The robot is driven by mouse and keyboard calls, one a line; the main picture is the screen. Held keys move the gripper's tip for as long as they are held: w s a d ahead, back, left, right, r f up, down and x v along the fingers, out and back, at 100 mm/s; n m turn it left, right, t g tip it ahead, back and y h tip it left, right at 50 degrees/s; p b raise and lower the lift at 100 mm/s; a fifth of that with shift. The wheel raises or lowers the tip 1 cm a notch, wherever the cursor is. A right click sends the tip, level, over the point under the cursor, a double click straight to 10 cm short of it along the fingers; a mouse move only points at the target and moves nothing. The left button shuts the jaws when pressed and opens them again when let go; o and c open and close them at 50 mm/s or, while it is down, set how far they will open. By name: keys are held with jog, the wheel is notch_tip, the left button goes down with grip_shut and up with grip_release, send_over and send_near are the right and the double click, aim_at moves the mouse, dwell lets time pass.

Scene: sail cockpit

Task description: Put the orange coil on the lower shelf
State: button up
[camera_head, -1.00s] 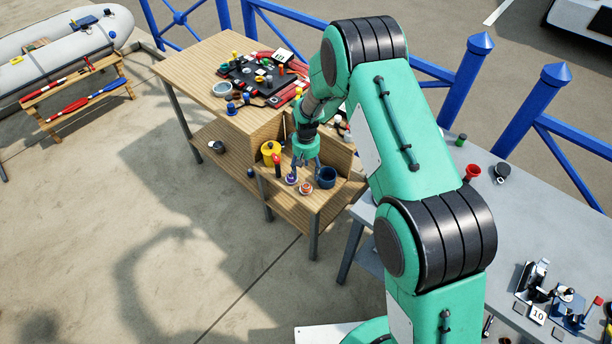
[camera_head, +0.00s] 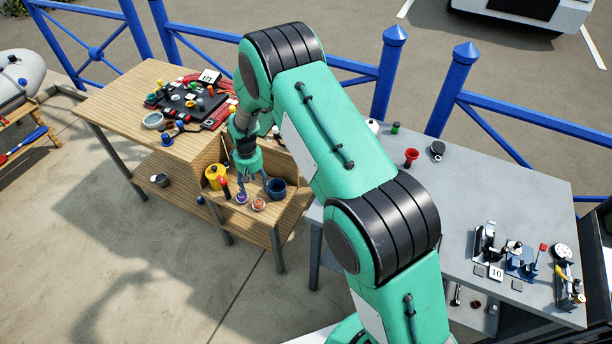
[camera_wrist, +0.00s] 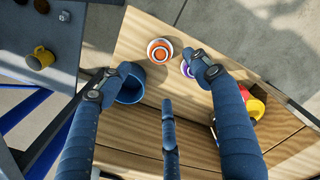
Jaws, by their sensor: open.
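The orange coil (camera_head: 258,204), a small orange and white ring, lies on the wooden ledge (camera_head: 290,207) near its front edge. In the wrist view the coil (camera_wrist: 160,51) shows clearly with bare wood around it. My gripper (camera_head: 254,183) is open and empty above the ledge, just behind the coil. In the wrist view my gripper (camera_wrist: 157,80) has its fingers spread, with the coil ahead between the outer two tips. A lower shelf (camera_head: 187,182) runs under the wooden bench at the left.
A purple coil (camera_wrist: 187,69) lies beside the orange one, partly behind a fingertip. A blue pot (camera_head: 277,189) stands close on the other side. A yellow can (camera_head: 214,173) is on the ledge; a dark pot (camera_head: 161,180) is on the lower shelf. A grey table (camera_head: 460,195) stands right.

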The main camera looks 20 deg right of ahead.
jog(key=s+d+r+m+t, duration=0.1)
jog(key=s+d+r, duration=0.3)
jog(key=r, duration=0.9)
jog(key=s+d+r+t, duration=0.15)
jog(key=s+r, duration=0.35)
jog(key=r, duration=0.7)
jog(key=s+d+r+m, duration=0.1)
jog(key=s+d+r, duration=0.3)
jog(key=r, duration=0.9)
jog(key=s+d+r+m+t, duration=0.1)
jog(key=s+d+r, duration=0.1)
jog(key=s+r, duration=0.45)
jog(key=s+d+r+t, duration=0.1)
jog(key=s+r, duration=0.2)
jog(key=s, duration=0.6)
jog(key=s+d+r+m+t, duration=0.1)
jog(key=s+d+r, duration=0.1)
jog(key=s, duration=1.3)
jog(key=shift+s+d+m, duration=0.2)
jog(key=shift+d+m, duration=0.1)
jog(key=shift+f+b, duration=0.65)
